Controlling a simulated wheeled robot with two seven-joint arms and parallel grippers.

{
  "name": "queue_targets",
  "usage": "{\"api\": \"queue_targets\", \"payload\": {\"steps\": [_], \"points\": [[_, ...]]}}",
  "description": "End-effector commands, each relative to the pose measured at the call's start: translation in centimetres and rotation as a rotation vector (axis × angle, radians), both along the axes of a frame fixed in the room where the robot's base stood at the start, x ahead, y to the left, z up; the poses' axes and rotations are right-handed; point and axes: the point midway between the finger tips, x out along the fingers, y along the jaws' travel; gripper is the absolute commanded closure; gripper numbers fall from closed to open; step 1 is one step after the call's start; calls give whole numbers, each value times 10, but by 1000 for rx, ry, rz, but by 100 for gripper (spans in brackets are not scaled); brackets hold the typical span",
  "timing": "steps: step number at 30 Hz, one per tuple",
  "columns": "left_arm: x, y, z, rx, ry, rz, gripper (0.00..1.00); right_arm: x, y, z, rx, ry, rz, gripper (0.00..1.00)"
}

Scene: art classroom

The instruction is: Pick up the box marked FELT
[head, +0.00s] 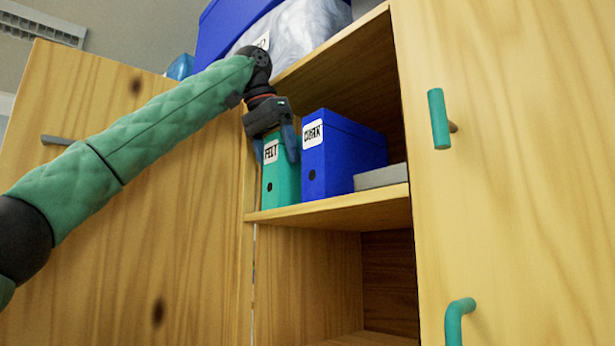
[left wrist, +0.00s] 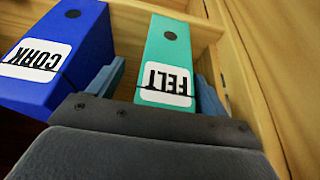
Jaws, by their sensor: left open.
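The FELT box (head: 279,180) is a narrow teal box file with a white label, standing upright at the left end of the cabinet's middle shelf. It also shows in the left wrist view (left wrist: 167,58). My left gripper (head: 276,147) is at the upper part of this box. In the left wrist view its two fingers (left wrist: 160,88) are spread, one on each side of the box. The finger beside the CORK box lies in the gap between the two boxes. I cannot tell whether either finger touches the FELT box. My right gripper is out of view.
The blue CORK box (head: 345,160) stands close to the right of the FELT box. A flat grey item (head: 381,177) lies further right on the shelf (head: 330,213). The cabinet's side wall is close on the left. A wooden door (head: 500,200) with teal handles stands at the right.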

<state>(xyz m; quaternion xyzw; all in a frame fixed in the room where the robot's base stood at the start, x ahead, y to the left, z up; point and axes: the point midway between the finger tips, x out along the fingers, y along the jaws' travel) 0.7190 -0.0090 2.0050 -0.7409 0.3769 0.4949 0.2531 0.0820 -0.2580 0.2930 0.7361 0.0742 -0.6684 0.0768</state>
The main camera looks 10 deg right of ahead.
Motion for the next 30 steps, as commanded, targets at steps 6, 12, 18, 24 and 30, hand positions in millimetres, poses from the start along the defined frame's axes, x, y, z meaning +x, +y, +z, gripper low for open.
{"api": "queue_targets", "payload": {"steps": [6,12,18,24,30], "points": [[0,0,0,0,0,1,22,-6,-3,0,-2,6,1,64],[0,0,0,-1,1,1,59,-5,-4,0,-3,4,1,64],[0,0,0,-1,0,0,81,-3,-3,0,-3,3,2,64],[0,0,2,-1,0,1,81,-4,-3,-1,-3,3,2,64],[0,0,11,-2,0,0,81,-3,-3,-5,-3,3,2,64]]}}
